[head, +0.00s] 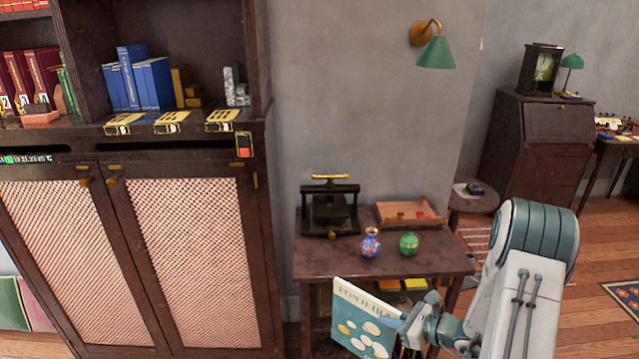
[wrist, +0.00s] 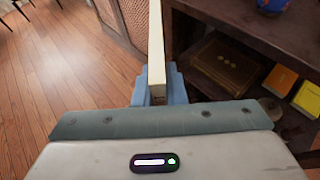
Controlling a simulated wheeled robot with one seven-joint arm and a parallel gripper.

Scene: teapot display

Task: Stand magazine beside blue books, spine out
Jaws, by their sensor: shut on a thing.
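The magazine (head: 362,318) has a pale top band with dark lettering and a teal cover with pale round shapes. My gripper (head: 402,322) is shut on its right edge and holds it upright, a little tilted, in front of the small table. In the wrist view the magazine (wrist: 156,50) shows edge-on as a cream strip between the blue fingers of my gripper (wrist: 156,85). The blue books (head: 140,80) stand on the cabinet's open shelf at upper left, some leaning. I cannot tell which edge of the magazine is the spine.
Yellow books (head: 184,88) and a grey marbled object (head: 234,86) stand right of the blue books. Yellow labels (head: 171,122) line the shelf front. The small table (head: 300,262) bears a press (head: 330,208), a wooden tray (head: 408,213), a blue vase (head: 370,243) and a green jar (head: 408,243).

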